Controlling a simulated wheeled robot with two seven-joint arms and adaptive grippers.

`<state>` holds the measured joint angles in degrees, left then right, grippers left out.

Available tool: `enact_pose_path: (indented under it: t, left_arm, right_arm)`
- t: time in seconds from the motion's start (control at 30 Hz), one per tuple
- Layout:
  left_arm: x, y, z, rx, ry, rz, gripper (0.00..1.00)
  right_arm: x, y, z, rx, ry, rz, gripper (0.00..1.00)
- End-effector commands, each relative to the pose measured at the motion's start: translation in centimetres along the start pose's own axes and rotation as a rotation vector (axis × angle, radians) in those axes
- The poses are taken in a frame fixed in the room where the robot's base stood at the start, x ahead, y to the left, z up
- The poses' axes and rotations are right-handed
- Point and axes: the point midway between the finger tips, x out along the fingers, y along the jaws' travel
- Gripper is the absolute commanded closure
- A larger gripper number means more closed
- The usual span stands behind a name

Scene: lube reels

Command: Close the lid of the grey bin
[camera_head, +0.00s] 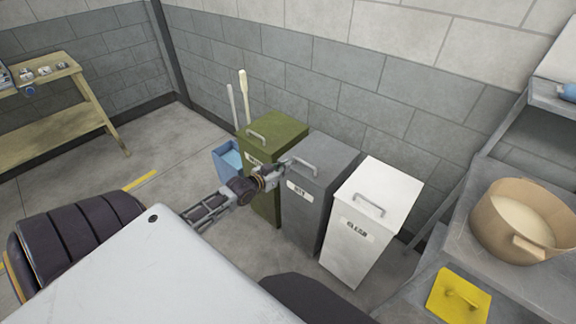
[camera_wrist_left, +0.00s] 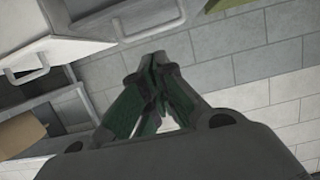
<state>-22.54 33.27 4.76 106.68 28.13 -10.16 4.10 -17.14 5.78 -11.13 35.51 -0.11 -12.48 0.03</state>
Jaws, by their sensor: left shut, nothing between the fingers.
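The grey bin (camera_head: 310,218) stands between a green bin (camera_head: 262,205) and a white bin (camera_head: 350,255). Its lid (camera_head: 335,153), with a bar handle, looks down on the body or nearly so; a small gap cannot be ruled out. My left gripper (camera_head: 281,171) is shut and empty at the lid's front left corner, near the handle; whether it touches is unclear. In the left wrist view its fingers (camera_wrist_left: 154,62) come together below the grey lid (camera_wrist_left: 125,14), near its edge. My right gripper is not in view.
A blue container (camera_head: 228,158) and two upright handles stand left of the green bin. A metal shelf with a tan pot (camera_head: 525,222) and a yellow lid (camera_head: 458,297) is at right. A wooden bench (camera_head: 50,120) is at far left. The floor before the bins is clear.

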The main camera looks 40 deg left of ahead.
Motion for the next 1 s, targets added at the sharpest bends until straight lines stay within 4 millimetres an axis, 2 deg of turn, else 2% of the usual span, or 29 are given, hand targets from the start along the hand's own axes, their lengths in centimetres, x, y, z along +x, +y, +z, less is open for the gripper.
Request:
enact_pose_path:
  t: [0.3, 1.0]
  left_arm:
    - [-1.1, 0.0, 0.2, 0.001, 0.0, 0.0, 1.0]
    - [-1.1, 0.0, 0.2, 0.009, 0.0, 0.0, 1.0]
  right_arm:
    - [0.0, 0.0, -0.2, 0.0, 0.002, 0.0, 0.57]
    - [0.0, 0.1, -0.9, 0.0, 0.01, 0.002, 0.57]
